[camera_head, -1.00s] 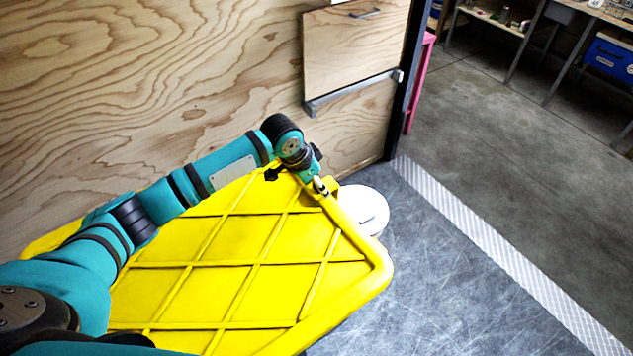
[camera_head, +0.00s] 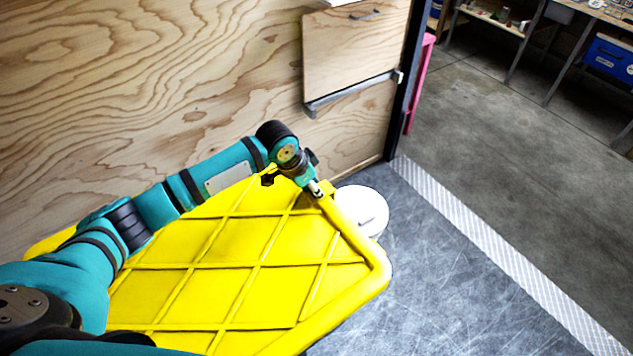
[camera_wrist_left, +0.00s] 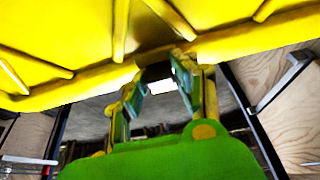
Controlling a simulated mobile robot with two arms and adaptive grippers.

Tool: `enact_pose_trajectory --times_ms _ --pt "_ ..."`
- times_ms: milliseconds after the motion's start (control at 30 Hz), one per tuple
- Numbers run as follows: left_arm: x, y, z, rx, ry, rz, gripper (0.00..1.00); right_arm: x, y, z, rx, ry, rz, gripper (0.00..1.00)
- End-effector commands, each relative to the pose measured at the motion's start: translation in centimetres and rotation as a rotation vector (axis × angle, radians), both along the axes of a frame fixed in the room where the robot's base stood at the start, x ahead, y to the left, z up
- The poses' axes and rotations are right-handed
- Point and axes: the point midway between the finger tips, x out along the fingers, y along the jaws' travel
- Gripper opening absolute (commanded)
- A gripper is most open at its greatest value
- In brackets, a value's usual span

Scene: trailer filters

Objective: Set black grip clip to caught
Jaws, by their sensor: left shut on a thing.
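A large yellow ribbed panel (camera_head: 225,240) with a thick rounded rim fills the lower middle of the head view. My left gripper (camera_head: 317,189) is at the rim's upper right corner, pointing down and right. In the left wrist view my left gripper (camera_wrist_left: 160,82) has its two fingers on either side of a dark piece (camera_wrist_left: 155,72) at the yellow edge, shut on it; this looks like the black grip clip, mostly hidden by the fingers. A small black part (camera_head: 267,180) shows beside my wrist at the panel's top edge; I cannot tell what it is. My right gripper is out of view.
A plywood wall (camera_head: 150,80) with a fold-up board (camera_head: 352,50) and metal bar stands behind. A white round object (camera_head: 362,212) is right of the panel. Scratched grey floor (camera_head: 440,290) is clear up to a light tread strip (camera_head: 500,250).

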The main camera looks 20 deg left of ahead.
Motion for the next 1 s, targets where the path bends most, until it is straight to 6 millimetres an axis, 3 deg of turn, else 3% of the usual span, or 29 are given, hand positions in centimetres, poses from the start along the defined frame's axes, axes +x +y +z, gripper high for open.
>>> enact_pose_trajectory --times_ms 33,100,400,433,567,867,1000 --pt "-0.6 0.4 0.5 0.002 0.004 0.002 0.0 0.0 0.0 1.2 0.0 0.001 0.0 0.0" --pt "-1.1 0.8 0.4 0.003 0.005 0.001 0.0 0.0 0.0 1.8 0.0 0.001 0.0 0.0" --pt "-1.2 0.9 0.0 0.001 0.003 0.001 0.0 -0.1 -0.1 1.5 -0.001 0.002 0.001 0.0" --pt "-1.2 0.9 0.0 0.001 0.002 0.001 0.32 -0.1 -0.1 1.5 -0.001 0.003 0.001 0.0" --pt "-1.2 0.9 0.0 0.001 0.002 0.001 0.49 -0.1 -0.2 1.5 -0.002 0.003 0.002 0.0" --pt "-1.2 0.9 0.1 0.001 0.002 0.001 0.52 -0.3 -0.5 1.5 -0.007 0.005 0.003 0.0" --pt "-1.5 1.2 1.3 0.0 -0.001 0.001 0.52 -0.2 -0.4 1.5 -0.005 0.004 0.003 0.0"
